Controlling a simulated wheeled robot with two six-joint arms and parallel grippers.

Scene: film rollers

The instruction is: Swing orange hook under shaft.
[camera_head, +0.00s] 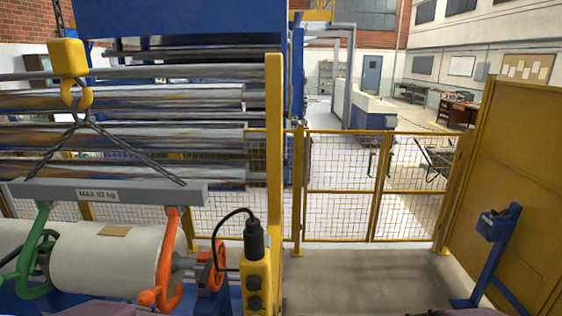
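The orange hook (167,258) hangs from the right end of a grey lifting beam (105,192) marked with a load limit. Its curved lower end is beside the right end of a white film roll (105,262). The grey shaft (184,263) sticks out of the roll to the right, just beyond the hook. I cannot tell whether the hook's tip is under the shaft. A green hook (40,250) hangs from the beam's left end, by the roll's left end. Neither of my grippers can be made out; only dark shapes, possibly my arms, show at the bottom edge.
A yellow crane hook (76,95) holds the beam by dark slings. A yellow control pendant (257,284) hangs on a black cable right of the shaft, near an orange ring (217,266). Yellow mesh fencing (340,190) closes the back; floor (365,275) at right is clear.

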